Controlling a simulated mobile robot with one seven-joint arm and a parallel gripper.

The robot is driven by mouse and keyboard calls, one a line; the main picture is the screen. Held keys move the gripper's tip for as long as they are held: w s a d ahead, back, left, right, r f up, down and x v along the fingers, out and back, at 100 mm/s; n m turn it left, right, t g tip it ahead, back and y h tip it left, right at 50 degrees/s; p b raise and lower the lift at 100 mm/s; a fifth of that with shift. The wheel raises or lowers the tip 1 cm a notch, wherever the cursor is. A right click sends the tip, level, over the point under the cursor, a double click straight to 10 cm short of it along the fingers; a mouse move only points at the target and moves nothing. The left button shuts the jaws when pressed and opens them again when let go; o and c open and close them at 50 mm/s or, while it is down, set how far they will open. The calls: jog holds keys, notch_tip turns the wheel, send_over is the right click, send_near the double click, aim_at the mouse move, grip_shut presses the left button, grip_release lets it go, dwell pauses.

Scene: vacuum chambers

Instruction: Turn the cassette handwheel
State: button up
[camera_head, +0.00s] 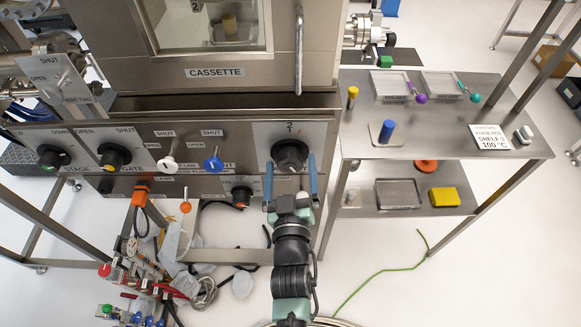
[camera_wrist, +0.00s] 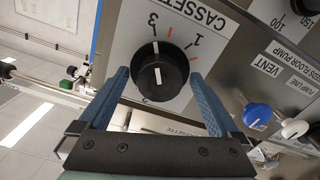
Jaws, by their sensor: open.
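The cassette handwheel (camera_head: 290,150) is a round black knob on the steel panel below the chamber marked CASSETTE. It also shows in the wrist view (camera_wrist: 163,76), with a white line on its face and numbers and red ticks on the plate around it. The line points to the picture's top, between the 3 and a red tick. My gripper (camera_head: 290,164) is open, with its two blue fingers on either side of the handwheel. In the wrist view my gripper (camera_wrist: 159,76) straddles the knob, with visible gaps to the fingers. I cannot tell how deep the fingertips reach.
A white knob (camera_head: 168,163) and a blue knob (camera_head: 213,163) sit left of the handwheel. A smaller black knob (camera_head: 241,196) is below left. A vertical door handle (camera_head: 299,55) stands above. A steel shelf (camera_head: 444,147) with trays is at the right.

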jog(key=s+b, duration=0.1)
jog(key=s, duration=1.2)
jog(key=shift+b, duration=0.4)
jog(key=shift+w, duration=0.1)
jog(key=w+r+m+t, duration=0.15)
jog(key=w+r, duration=0.35)
jog(key=r, duration=0.9)
jog(key=w+r+m+t, duration=0.1)
jog(key=w+r+t, duration=0.25)
jog(key=r, duration=1.15)
jog(key=s+r+t, duration=0.2)
jog(key=s+r, duration=0.2)
jog(key=r, duration=0.9)
jog(key=s+r+t, duration=0.2)
jog(key=s+r, duration=0.3)
jog(key=r, duration=0.7)
jog(key=shift+s+a+r+m, duration=0.25)
jog(key=shift+r+m, duration=0.1)
jog(key=shift+m, duration=0.1)
